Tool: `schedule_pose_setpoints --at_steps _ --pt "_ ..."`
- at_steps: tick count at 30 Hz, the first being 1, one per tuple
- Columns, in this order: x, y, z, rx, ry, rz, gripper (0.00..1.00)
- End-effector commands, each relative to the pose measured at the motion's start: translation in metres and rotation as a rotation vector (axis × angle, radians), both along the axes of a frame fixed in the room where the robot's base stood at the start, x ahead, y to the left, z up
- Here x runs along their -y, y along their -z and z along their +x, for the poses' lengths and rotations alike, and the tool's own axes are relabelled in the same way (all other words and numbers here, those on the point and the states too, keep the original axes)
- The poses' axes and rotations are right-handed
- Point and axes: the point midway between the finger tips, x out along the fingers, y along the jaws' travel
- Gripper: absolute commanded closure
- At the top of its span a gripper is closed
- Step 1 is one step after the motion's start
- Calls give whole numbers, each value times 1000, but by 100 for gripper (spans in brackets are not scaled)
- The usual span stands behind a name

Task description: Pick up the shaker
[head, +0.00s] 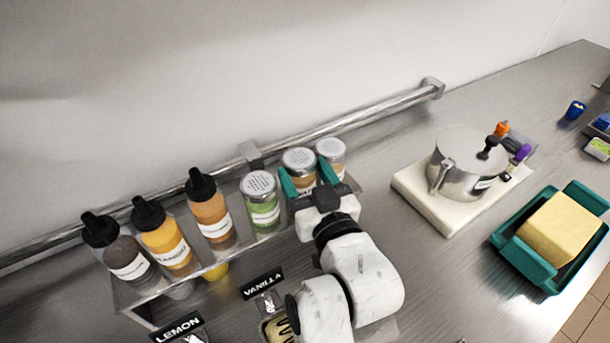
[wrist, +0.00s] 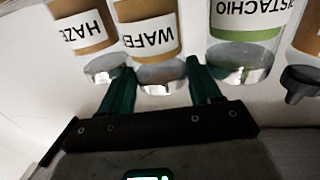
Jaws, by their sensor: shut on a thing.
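A clear shaker with a silver perforated lid, brown contents and a white label (head: 302,182) stands in the row on the raised metal shelf. It also shows in the wrist view, upside down, with its label reading "WAFE" (wrist: 150,39). My gripper (head: 308,175) has its two green fingers on either side of this shaker and is shut on it. In the wrist view the fingers (wrist: 159,78) flank its lid end. Whether its base still touches the shelf is hidden.
A green pistachio shaker (head: 261,205) stands close on the left and a hazelnut shaker (head: 332,152) close on the right. Several sauce bottles (head: 168,237) fill the shelf's left end. A steel pot (head: 468,165) and a green tray (head: 510,243) stand farther right.

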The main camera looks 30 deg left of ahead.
Motion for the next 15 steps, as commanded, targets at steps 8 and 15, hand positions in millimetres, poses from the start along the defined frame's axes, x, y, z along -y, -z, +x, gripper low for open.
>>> schedule_pose_setpoints --at_steps 8,15 --pt "10 -41 -11 1 0 2 67" --pt "28 -75 -32 0 0 0 67"
